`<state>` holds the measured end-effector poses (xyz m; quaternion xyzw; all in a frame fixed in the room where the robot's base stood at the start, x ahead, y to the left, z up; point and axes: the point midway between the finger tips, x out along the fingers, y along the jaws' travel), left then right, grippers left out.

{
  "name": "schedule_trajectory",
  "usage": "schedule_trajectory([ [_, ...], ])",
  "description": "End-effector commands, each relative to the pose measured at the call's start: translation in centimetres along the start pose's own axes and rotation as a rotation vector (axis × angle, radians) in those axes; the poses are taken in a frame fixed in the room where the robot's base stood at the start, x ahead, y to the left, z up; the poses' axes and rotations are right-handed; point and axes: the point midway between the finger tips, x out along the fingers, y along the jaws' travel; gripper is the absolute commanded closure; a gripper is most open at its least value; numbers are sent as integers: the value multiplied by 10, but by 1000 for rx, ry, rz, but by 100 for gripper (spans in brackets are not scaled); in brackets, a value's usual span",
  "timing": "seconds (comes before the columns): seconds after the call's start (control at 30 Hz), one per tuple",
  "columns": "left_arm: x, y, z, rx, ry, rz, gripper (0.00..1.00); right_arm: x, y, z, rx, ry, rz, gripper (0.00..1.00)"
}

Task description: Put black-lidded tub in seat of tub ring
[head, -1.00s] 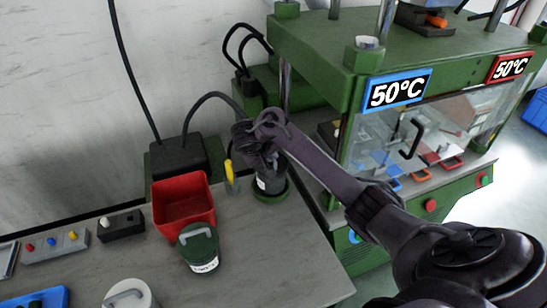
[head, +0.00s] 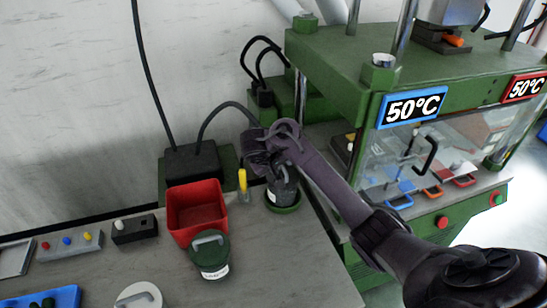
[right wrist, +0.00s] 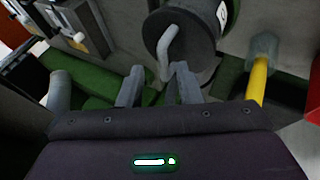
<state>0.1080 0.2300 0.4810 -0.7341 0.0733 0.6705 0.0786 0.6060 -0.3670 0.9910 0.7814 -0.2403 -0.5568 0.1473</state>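The black-lidded tub (head: 286,190), dark with a white label and a grey handle, stands upright in the green tub ring (head: 284,210) beside the press in the head view. In the right wrist view the tub's black lid (right wrist: 180,35) and bent handle lie just beyond my fingertips. My right gripper (right wrist: 158,84) is open, its two fingers apart with nothing between them. In the head view my right gripper (head: 268,160) is just above and behind the tub, partly covering it. My left gripper is out of view. The ring's far side is hidden by the tub.
A green-lidded tub (head: 210,256) stands before a red bin (head: 196,208). A yellow-handled tool (head: 242,181) stands left of the tub. A white-lidded tub (head: 138,296) is at the front. The green press (head: 345,60) bounds the right side.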

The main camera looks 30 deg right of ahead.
Motion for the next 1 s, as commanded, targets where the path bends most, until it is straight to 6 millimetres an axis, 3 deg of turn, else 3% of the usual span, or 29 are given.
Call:
schedule_trajectory([
  [0.03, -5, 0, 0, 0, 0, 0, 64, -15, -3, -1, 2, 4, -9, 68],
  [0.2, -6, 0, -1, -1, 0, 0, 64, -50, -2, 0, 1, 2, -6, 68],
  [0.4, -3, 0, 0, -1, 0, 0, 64, -80, -2, 0, 0, 3, -3, 68],
  [0.6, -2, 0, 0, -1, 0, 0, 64, -90, 0, 0, 0, 0, -1, 68],
  [1.0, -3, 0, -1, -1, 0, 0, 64, -90, 0, 0, 0, 0, 0, 68],
])
